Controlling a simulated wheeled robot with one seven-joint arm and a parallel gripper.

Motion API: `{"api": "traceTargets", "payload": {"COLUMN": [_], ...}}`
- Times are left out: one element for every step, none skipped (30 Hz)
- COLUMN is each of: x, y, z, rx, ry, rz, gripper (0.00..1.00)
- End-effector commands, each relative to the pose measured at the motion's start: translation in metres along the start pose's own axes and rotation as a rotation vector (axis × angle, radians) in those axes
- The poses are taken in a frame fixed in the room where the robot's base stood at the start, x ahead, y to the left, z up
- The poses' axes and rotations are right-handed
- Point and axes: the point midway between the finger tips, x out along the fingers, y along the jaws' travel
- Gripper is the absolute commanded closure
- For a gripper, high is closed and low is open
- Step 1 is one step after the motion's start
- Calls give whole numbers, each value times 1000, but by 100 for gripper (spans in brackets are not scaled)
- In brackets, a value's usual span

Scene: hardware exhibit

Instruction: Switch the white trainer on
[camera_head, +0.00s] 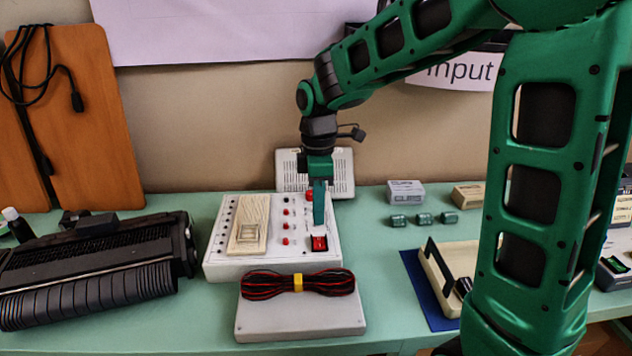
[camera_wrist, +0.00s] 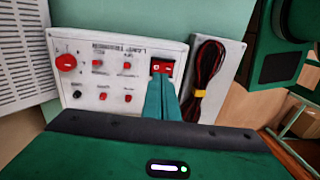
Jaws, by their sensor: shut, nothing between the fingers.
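The white trainer (camera_head: 225,262) is a low box on the green table with a wooden piece, small red knobs and black sockets on its top. Its red rocker switch (camera_head: 320,243) is at the right front of the panel. In the wrist view the switch (camera_wrist: 161,67) sits right at the fingertips, partly hidden by them. My gripper (camera_head: 318,228) points down over the switch, shut and empty. In the wrist view my gripper (camera_wrist: 161,80) shows its fingers together. I cannot tell whether they touch the switch or which way it is tipped.
A grey box (camera_head: 300,322) with a coiled red and black cable (camera_head: 265,284) lies in front of the trainer. A black ribbed device (camera_head: 95,270) stands at left. A white vented box (camera_head: 343,170) is behind.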

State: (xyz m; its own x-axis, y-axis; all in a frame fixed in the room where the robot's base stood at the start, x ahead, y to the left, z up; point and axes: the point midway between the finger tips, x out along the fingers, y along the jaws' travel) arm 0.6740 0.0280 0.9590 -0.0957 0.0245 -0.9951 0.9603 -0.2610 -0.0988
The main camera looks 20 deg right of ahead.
Motion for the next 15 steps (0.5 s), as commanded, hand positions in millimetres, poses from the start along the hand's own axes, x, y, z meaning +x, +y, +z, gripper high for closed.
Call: {"api": "traceTargets", "payload": {"x": [-12, -19, -27, -34, -40, -47, -53, -58, -64, -68, -72, -77, -80, -82, -86], "y": [1, 1, 2, 2, 2, 2, 2, 2, 2, 2, 2, 2, 2, 2, 2], "z": [0, 0, -1, 0, 0, 0, 0, 0, 0, 0, 0, 0, 0, 0, 0], "rx": [0, 0, -1, -1, -1, 0, 0, 1, 1, 0, 0, -1, -1, -1, -1], "ry": [2, 2, 2, 2, 2, 2, 2, 2, 1, 1, 1, 2, 2, 1, 1], "rz": [5, 5, 4, 4, 4, 4, 4, 4, 3, 3, 2, 2, 2, 1, 1], "gripper": [100, 100, 100, 100, 100, 100, 100, 100, 100, 100, 100, 100, 100, 100, 100]}}
